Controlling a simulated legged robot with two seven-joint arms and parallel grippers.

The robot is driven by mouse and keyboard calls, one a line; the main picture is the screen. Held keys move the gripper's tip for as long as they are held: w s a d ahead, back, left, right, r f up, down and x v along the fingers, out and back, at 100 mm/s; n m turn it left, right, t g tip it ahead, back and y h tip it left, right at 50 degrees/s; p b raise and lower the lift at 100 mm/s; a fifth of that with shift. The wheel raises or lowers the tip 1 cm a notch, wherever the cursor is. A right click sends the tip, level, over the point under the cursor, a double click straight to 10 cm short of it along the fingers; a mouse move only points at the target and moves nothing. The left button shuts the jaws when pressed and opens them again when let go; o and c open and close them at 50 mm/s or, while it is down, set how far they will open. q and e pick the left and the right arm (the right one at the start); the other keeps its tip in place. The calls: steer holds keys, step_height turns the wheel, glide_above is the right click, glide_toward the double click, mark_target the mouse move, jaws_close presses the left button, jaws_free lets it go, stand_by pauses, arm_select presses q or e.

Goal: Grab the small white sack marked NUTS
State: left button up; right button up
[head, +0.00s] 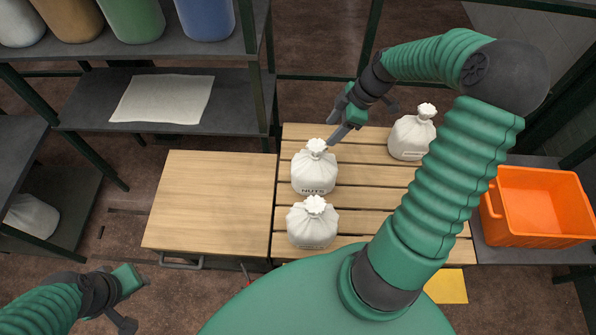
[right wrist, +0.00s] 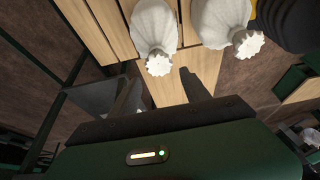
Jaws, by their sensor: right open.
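The small white sack marked NUTS (head: 314,174) stands upright on the slatted wooden top in the head view, its neck tied in a ruffled tuft. My right gripper (head: 347,121) is open and empty, just behind and to the right of this tuft, apparently apart from it. In the right wrist view two white sacks show at the top, the left one (right wrist: 153,28) beyond and between the spread fingers (right wrist: 158,92); no marking is readable there. My left gripper (head: 128,298) is at the lower left, far from the sack; its jaw opening is unclear.
A similar white sack (head: 313,229) stands close in front of it, and another (head: 408,140) at the back right. An orange bin (head: 541,238) is at the right. A bare wooden panel (head: 210,200) lies left of the slats. Dark shelves (head: 150,88) stand at the back left.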

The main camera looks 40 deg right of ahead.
mark_target(313, 150)
steer(key=x, duration=0.2)
steer(key=d+x, duration=0.1)
steer(key=x, duration=0.4)
steer(key=shift+d+f, duration=0.15)
steer(key=shift+f, duration=0.1)
steer(key=a+f, duration=0.1)
steer(key=w+a+f, duration=0.1)
steer(key=a+f, duration=0.1)
steer(key=shift+w+a+f, duration=0.15)
steer(key=shift+w+a, duration=0.05)
steer(key=shift+a, duration=0.05)
steer(key=shift+b+x, duration=0.3)
steer(key=shift+x, duration=0.7)
steer(key=shift+w+d+f, duration=0.1)
steer(key=shift+d+f, duration=0.2)
steer(key=shift+d, duration=0.5)
steer(key=shift+c, duration=0.8)
steer(key=shift+r, duration=0.15)
steer(key=c, duration=0.5)
steer(key=shift+a, duration=0.45)
jaws_close()
arm_select(q)
steer(key=shift+w+d+f, duration=0.15)
steer(key=shift+d+f, duration=0.2)
steer(key=shift+f, duration=0.05)
steer(key=shift+d, duration=0.25)
arm_select(e)
steer(key=shift+d, duration=0.3)
